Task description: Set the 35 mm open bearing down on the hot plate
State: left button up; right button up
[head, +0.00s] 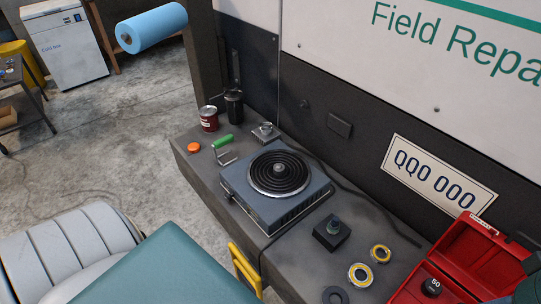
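The hot plate (258,203) is a blue-grey box with a round black coil on top. It sits on the dark bench ledge in the middle of the head view, and its coil is bare. Two ring-shaped bearings with yellow between their rims lie on the ledge to its lower right: one bearing (371,254) farther back and one bearing (351,274) nearer. A dark ring (327,296) is cut by the bottom edge. I cannot tell which of these is the 35 mm open bearing. Neither gripper shows in this view.
A black block with a knob (331,235) stands between hot plate and bearings. An open red case (470,252) holds a black piece marked 50. A green-handled tool (222,143), red can (208,120), black canister (234,107) and orange cap (193,148) stand beyond the hot plate.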

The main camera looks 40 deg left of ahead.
aim_at(279, 167)
jog(key=j, duration=2.05)
jog(key=i+j, duration=0.15)
jog(key=j, duration=0.15)
jog(key=i+j, duration=0.1)
jog(key=j, duration=0.15)
